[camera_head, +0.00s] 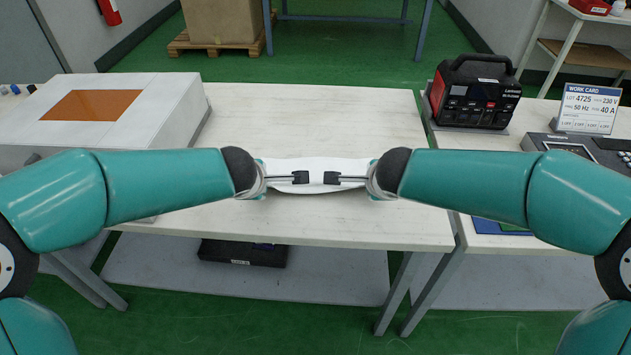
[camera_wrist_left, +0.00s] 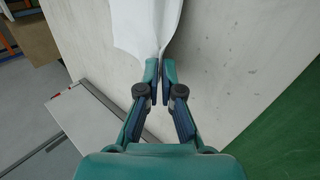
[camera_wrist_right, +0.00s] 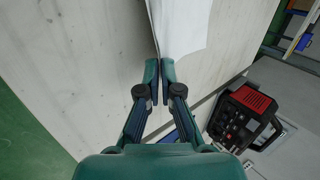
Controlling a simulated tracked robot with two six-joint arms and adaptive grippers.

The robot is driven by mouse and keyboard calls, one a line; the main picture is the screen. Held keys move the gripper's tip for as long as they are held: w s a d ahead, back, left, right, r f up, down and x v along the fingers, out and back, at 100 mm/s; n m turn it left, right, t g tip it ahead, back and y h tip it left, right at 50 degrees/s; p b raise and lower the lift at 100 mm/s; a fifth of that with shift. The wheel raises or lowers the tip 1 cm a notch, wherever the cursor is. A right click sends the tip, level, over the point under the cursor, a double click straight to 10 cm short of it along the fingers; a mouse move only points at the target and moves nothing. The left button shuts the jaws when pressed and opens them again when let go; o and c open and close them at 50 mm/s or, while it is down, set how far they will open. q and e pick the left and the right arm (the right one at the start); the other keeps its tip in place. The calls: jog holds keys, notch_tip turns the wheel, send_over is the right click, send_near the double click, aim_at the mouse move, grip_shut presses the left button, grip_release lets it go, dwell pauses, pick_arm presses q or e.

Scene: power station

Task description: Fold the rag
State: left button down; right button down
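The rag (camera_head: 318,165) is a white cloth in the middle of the pale table, stretched between my two grippers. My left gripper (camera_head: 300,178) is at its left end; in the left wrist view the fingertips (camera_wrist_left: 159,62) are closed on the edge of the rag (camera_wrist_left: 145,25). My right gripper (camera_head: 332,178) is at its right end; in the right wrist view the fingertips (camera_wrist_right: 160,62) are closed on the edge of the rag (camera_wrist_right: 182,25). The arms hide parts of the cloth in the head view. Whether its far part touches the table I cannot tell.
The pale table (camera_head: 300,110) is otherwise bare around the rag. A white box with an orange panel (camera_head: 92,105) stands at left. A black and red power unit (camera_head: 475,92), a work card (camera_head: 588,108) and a dark device (camera_head: 575,146) stand at right. A black box (camera_head: 243,252) sits on the lower shelf.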

pick_arm(q)
jog(key=shift+s+f, duration=0.25)
jog(key=shift+f, duration=0.05)
pick_arm(e)
jog(key=shift+s+f, duration=0.2)
jog(key=shift+f, duration=0.1)
pick_arm(q)
jog(key=c, duration=1)
grip_release()
jog(key=shift+c, duration=0.2)
pick_arm(e)
jog(key=c, duration=1)
grip_release()
jog(key=shift+c, duration=0.2)
pick_arm(q)
jog(key=shift+s+r, duration=0.1)
jog(key=shift+r, duration=0.4)
pick_arm(e)
jog(key=shift+s+r, duration=0.15)
jog(key=shift+r, duration=0.35)
pick_arm(q)
jog(key=v, duration=1)
pick_arm(e)
jog(key=v, duration=1)
